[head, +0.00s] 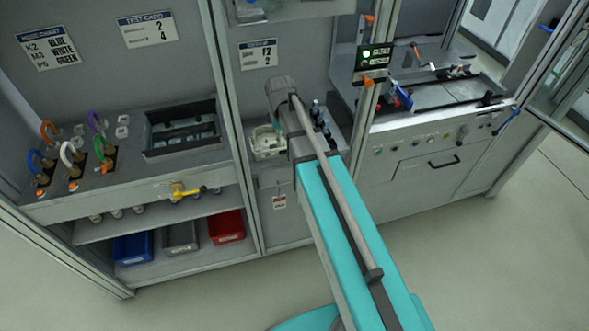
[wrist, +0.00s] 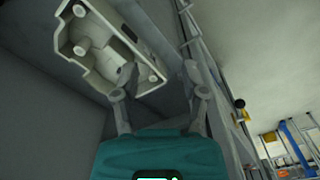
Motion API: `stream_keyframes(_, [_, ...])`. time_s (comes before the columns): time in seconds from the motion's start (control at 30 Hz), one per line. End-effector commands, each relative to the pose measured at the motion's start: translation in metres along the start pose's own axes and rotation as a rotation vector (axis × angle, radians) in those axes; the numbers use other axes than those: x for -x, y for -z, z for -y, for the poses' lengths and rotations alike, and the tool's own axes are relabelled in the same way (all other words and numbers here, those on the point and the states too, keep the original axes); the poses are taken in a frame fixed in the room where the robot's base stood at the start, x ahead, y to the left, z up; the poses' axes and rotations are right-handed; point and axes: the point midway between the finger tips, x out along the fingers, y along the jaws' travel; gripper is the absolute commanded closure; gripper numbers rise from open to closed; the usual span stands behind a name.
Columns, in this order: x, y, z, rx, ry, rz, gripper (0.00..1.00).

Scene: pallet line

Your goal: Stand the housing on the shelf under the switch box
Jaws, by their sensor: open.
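The housing (head: 268,142) is a cream, open-sided casting with bosses inside. In the head view it sits on a grey surface in the middle bay, just left of my arm's end. In the wrist view the housing (wrist: 95,62) lies at upper left, ahead of my fingers. My gripper (wrist: 160,78) is open. Its left finger overlaps the housing's lower right end in the picture; contact cannot be told. The right finger is clear of it. In the head view my arm mostly hides the gripper. A black box with a green light (head: 375,56) hangs on the right post; I cannot tell if it is the switch box.
Upright posts (head: 232,120) divide the bays. Left are coloured hooks and a black tray (head: 181,128), with blue, grey and red bins (head: 226,227) below. A fixture bench (head: 440,95) stands right. Small dark parts are beside my arm. The floor in front is clear.

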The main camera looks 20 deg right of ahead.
Motion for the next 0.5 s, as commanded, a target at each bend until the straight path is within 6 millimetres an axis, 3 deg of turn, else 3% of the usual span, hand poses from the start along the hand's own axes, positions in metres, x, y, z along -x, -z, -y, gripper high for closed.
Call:
stream_keyframes(0.03, [0.000,-0.010,0.015,-0.069,0.000,0.000,0.44])
stream_keyframes(0.5, [0.000,-0.068,0.101,-0.762,0.001,0.002,0.44])
